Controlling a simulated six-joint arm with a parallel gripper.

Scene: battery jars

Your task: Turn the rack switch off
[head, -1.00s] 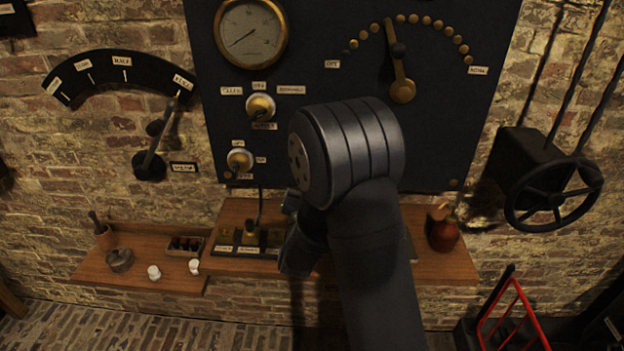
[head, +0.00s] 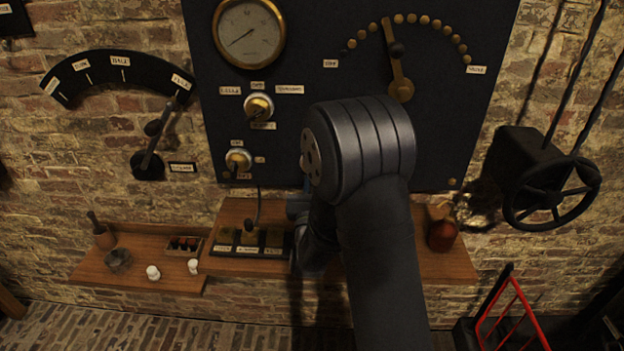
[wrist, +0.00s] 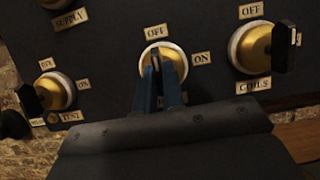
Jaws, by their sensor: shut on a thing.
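In the wrist view, a brass rotary switch (wrist: 172,50) with a pale rim is mounted on the dark panel. It has an OFF label (wrist: 155,32) above it and an ON label (wrist: 202,58) to its right. My gripper (wrist: 158,72) has its blue fingers shut on this switch's dark handle, which stands roughly upright towards OFF. The label below is mostly hidden behind the fingers, so I cannot read the switch's name. In the head view, my arm hides this switch and my fingertips.
In the wrist view, a similar switch (wrist: 54,92) is to the left and a larger COILS switch (wrist: 255,48) is close on the right. In the head view, a wooden shelf (head: 430,268) runs below the panel (head: 290,75). A handwheel (head: 552,196) is at the right.

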